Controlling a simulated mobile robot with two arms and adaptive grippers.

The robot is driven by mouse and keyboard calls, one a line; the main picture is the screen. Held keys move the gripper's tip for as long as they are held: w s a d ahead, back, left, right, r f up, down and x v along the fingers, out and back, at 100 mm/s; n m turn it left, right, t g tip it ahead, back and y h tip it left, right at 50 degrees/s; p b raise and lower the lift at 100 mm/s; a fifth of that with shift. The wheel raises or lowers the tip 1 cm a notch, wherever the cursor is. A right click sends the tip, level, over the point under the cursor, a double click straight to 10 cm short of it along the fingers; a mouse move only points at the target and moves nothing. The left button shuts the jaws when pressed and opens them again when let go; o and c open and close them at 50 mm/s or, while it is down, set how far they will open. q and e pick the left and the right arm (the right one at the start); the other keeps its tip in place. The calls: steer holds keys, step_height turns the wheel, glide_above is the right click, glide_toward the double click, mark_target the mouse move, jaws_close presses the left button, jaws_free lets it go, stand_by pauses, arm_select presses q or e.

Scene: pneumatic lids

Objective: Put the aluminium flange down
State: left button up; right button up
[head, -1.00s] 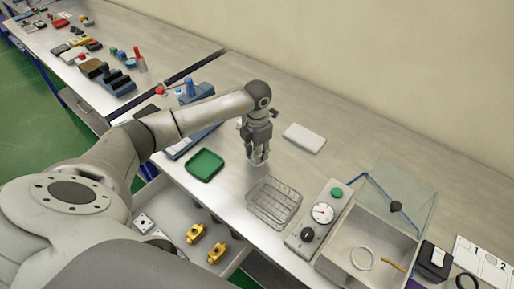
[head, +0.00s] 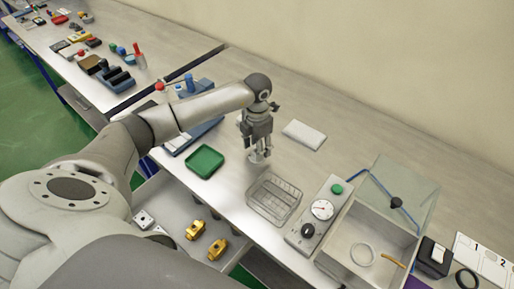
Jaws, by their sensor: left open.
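My left gripper (head: 259,151) points straight down over the bench, between the green tray and the white flat block. Its fingers are open. A small pale metal disc, apparently the aluminium flange (head: 257,158), lies on the bench top right under the fingertips. The fingers partly hide it, and I cannot tell whether they still touch it. My right gripper is not in view.
The green tray (head: 205,162) is left of the gripper, the wire basket (head: 273,198) in front of it, the white block (head: 304,135) behind right. A gauge panel (head: 319,209) and open-lidded metal box (head: 347,234) stand right. An open drawer (head: 165,204) holds brass fittings (head: 194,229).

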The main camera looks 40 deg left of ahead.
arm_select(q)
step_height(320, 180, up, 11)
steer(key=b, duration=0.3)
stand_by(0.4)
